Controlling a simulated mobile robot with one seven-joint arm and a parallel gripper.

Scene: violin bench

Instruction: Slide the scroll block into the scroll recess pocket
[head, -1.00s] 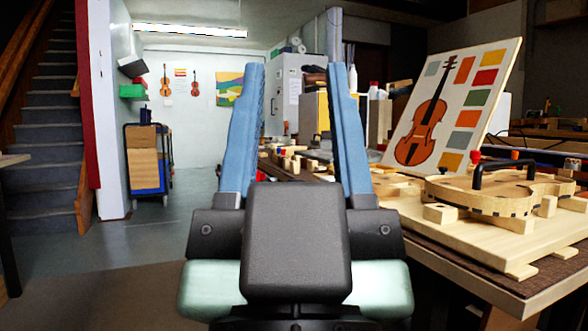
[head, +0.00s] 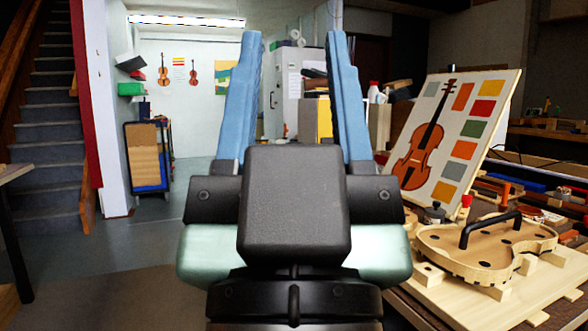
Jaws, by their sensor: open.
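My gripper (head: 294,45) stands upright in the middle of the head view. Its two blue fingers are wide apart, with nothing between them. A pale wooden violin form (head: 440,243) with a black handle (head: 490,228) lies on a light wooden board (head: 460,308) at the right, apart from my gripper. Small pale wooden blocks (head: 429,274) sit around the form. I cannot tell whether one of them is the scroll block. I cannot make out the scroll recess pocket.
A tilted panel (head: 455,135) with a violin picture and colour swatches stands behind the form. Tools and small parts clutter the bench beyond it. Stairs (head: 45,140) rise at the left, and a cart (head: 148,155) stands behind. The floor (head: 110,255) at left is open.

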